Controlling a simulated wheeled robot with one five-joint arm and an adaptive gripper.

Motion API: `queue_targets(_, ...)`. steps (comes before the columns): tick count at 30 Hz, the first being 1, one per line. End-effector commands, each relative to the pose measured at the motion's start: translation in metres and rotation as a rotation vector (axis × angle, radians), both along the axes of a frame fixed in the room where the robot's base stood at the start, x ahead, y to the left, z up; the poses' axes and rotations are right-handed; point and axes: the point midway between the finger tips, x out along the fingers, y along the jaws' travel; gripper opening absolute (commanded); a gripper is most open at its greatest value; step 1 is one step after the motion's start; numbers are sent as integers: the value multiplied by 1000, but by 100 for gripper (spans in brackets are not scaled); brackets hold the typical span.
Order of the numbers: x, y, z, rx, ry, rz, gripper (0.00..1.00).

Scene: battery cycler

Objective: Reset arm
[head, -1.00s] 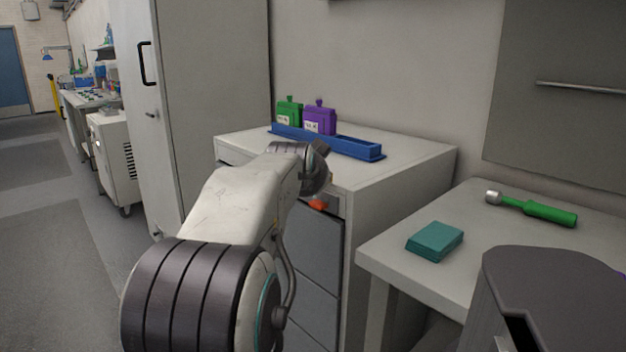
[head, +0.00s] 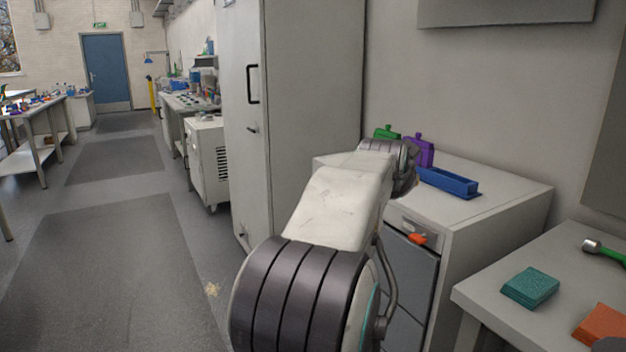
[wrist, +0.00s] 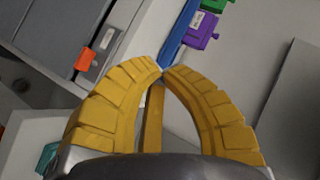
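My gripper (wrist: 162,72) shows in the wrist view as two yellow fingers. Their tips meet and I see nothing held between them. In the head view my arm reaches forward toward the grey cabinet, and the gripper itself is hidden behind the arm's far end. In the wrist view the tips overlap the cabinet top in the picture, near the end of a blue rack (wrist: 176,42); I cannot tell the distance. The blue rack also shows in the head view (head: 449,182). A purple battery-like block (head: 424,152) and a green one (head: 386,133) stand at its left end.
The cabinet (head: 500,195) has an orange piece (head: 417,239) at its top drawer. A bench (head: 490,290) at right holds a teal block (head: 531,287), an orange block (head: 603,326) and a green-handled tool (head: 603,250). A tall locker (head: 310,90) stands behind. The floor at left is open.

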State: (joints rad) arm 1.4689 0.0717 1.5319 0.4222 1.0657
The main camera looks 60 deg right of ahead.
Motion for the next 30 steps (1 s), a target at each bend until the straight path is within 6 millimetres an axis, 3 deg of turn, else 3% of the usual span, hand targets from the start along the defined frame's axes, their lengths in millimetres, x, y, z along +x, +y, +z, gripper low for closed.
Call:
queue_targets(11,5,2,3,2,5,12,0)
queue_targets(14,23,12,5,17,28,59,0)
queue_targets(17,57,33,6,47,78,156,0)
queue_targets(20,103,69,6,86,156,301,0)
queue_targets(24,164,141,3,135,300,557,0)
queue_targets(27,197,200,-1,156,411,755,0)
queue_targets(30,216,262,-6,165,532,962,0)
